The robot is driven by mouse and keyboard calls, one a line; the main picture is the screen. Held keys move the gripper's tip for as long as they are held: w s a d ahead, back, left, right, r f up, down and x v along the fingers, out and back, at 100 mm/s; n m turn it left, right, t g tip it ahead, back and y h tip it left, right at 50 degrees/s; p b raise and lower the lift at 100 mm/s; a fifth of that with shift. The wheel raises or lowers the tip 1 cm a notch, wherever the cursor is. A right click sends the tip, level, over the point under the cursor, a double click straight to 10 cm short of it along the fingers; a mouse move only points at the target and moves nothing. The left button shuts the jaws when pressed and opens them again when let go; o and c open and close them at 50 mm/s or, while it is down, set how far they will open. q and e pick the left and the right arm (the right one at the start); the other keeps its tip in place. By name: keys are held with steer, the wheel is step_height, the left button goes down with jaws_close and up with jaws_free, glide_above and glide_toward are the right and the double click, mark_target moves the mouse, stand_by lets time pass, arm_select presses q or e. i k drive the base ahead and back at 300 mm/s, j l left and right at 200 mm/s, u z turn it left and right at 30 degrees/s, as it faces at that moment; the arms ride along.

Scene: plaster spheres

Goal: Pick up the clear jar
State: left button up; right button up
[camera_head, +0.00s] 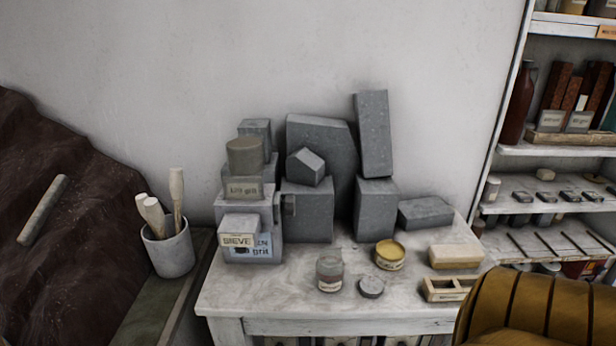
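The clear jar (329,273) stands upright near the front of the pale table (270,293). It looks like glass, with a pale label and a reddish content low inside. A round grey lid or disc (371,287) lies just right of it, apart from it. Neither of my grippers shows in the head view.
A yellow-topped tin (390,254) stands behind and right of the jar. A cream block (456,256) and a small wooden frame (447,289) lie further right. Grey stone blocks (308,207) crowd the table's back. A ribbed yellow-brown form (530,312) fills the lower right.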

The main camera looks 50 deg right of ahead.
mark_target(330, 266)
steer(key=l+z, duration=0.1)
steer(key=z, duration=1.5)
steer(key=k+l, duration=0.05)
steer(key=l, duration=0.05)
